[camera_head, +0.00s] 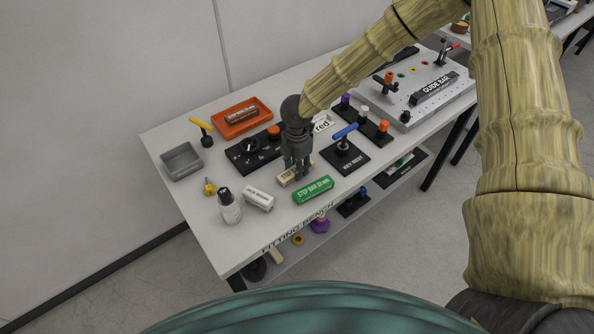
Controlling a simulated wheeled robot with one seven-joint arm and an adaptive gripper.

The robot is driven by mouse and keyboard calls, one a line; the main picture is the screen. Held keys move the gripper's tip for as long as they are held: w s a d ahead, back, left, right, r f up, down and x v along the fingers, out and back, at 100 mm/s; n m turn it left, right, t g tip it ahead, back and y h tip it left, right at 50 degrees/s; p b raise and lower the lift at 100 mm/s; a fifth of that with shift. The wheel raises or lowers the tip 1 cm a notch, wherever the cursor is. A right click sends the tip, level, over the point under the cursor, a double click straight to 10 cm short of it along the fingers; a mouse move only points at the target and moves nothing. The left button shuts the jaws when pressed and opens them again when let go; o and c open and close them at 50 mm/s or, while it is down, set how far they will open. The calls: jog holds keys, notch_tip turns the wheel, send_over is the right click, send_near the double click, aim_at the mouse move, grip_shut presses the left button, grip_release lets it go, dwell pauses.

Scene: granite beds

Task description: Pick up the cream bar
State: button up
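The cream bar (284,179) lies on the white bench, partly hidden behind my gripper; dark lettering shows on its left part. My gripper (299,174) points down right over the bar's right part, its fingers at about the bar's height in the picture. The fingers overlap in this view, so I cannot tell whether they touch the bar or how far apart they are. A green bar (313,190) with white lettering lies just in front and to the right. A whiter bar (258,199) lies to the left.
Behind my gripper are a black fixture (252,152) and an orange tray (241,117). A blue-handled clamp (344,154) stands close on the right. A bottle (229,208) and a grey bin (182,162) stand left. The bench's front edge is bare near its lettering.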

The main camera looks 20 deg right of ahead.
jog(key=c, duration=0.3)
